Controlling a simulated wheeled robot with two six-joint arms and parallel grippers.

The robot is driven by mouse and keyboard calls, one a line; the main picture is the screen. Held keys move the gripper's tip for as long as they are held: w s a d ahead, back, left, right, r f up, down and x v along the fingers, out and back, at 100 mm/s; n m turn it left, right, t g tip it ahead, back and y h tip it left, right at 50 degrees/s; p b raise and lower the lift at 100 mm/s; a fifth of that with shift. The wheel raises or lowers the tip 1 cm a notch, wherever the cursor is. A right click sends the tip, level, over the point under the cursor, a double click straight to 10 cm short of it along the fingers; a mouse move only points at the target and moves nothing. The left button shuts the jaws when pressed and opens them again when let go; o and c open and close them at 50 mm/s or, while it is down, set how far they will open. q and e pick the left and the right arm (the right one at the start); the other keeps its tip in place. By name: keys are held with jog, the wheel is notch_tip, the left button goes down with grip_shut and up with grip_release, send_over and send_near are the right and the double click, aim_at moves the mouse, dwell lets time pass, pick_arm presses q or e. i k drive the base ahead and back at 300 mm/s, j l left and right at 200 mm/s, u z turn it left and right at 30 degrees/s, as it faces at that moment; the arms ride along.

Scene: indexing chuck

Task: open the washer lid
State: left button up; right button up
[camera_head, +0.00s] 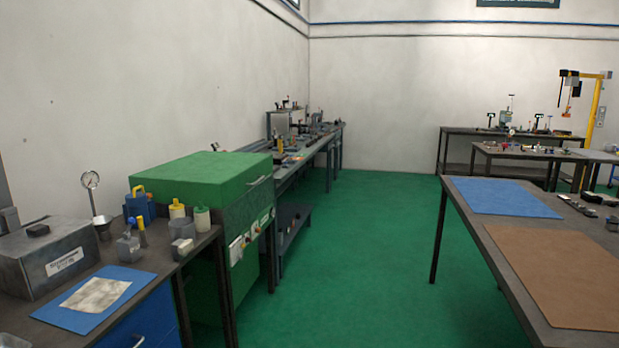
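A green box-shaped machine that looks like the washer (245,215) stands along the left wall, between a bench and a longer row of benches. Its broad green lid (205,177) lies flat and closed on top. A thin handle (259,181) shows at the lid's front edge, on the aisle side. Small knobs and labels (240,246) sit on the front panel below. Neither of my grippers is in view.
The near-left bench (150,262) holds a grey box (50,262), a blue mat (70,318), a gauge (90,180) and small containers. A table with a blue mat (500,197) and a brown mat (560,275) stands right. The green floor (350,260) between is clear.

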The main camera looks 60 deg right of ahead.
aim_at(217, 179)
jog(key=z, duration=1.65)
jog(key=i+l, duration=0.3)
jog(key=i, duration=0.2)
jog(key=i+l, duration=0.3)
jog(key=i, duration=0.2)
jog(key=i+l, duration=0.3)
jog(key=i, duration=0.2)
jog(key=i+l, duration=0.3)
jog(key=i, duration=0.15)
jog(key=z, duration=0.05)
